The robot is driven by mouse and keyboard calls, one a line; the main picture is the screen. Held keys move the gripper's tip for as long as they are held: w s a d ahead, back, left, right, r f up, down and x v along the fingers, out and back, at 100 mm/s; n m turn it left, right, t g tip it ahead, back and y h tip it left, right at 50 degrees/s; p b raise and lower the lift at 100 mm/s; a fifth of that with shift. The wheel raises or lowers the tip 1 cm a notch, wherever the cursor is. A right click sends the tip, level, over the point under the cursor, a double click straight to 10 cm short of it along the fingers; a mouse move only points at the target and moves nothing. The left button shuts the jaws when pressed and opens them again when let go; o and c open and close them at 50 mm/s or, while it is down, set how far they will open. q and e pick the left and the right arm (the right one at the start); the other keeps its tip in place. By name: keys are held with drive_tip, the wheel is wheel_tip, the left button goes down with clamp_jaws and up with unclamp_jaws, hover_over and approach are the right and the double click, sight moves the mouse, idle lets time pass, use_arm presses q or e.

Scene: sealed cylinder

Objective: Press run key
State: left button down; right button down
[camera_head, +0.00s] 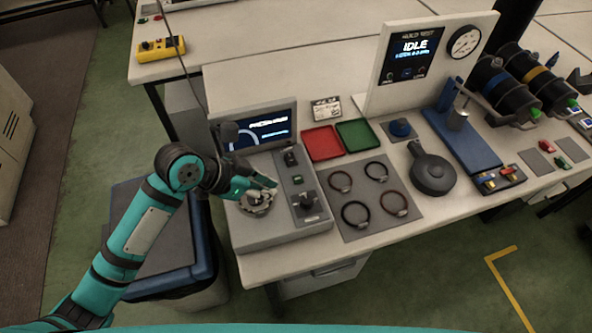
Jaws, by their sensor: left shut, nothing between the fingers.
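A grey console (283,231) with a lit screen (264,130) stands at the left end of the table. On its right-hand panel sit a dark switch (290,158), a small green key (298,180) and a dark knob (307,199). The key labels are too small to read, so I cannot tell for sure which is the run key. My left gripper (267,183) is shut and empty. It is over the console, left of the green key, above a round metal fixture (256,201) that it partly hides. My right gripper is not in view.
Right of the console are a red tray (322,143), a green tray (359,133), and a grey mat (368,187) with several ring clamps. A dark round tool (432,172) and a blue stand (462,137) are farther right. A panel reading IDLE (415,55) stands behind.

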use_arm(q)
drive_tip(key=w+r+m+h, duration=0.1)
drive_tip(key=w+r+m, duration=0.1)
drive_tip(key=w+r, duration=0.3)
drive_tip(key=shift+w+a+r+g, duration=0.15)
drive_tip(key=shift+w+r+g, duration=0.2)
drive_tip(key=shift+r, duration=0.2)
drive_tip(key=p, duration=0.2)
hover_over(296, 180)
wheel_tip(296, 180, down, 6)
drive_tip(key=shift+s+a+f, duration=0.1)
drive_tip(key=shift+a+f, duration=0.05)
drive_tip(key=shift+f, duration=0.1)
wheel_tip(296, 180, down, 4)
drive_tip(key=shift+r+p, duration=0.2)
drive_tip(key=shift+p, duration=0.45)
drive_tip(key=shift+f, duration=0.5)
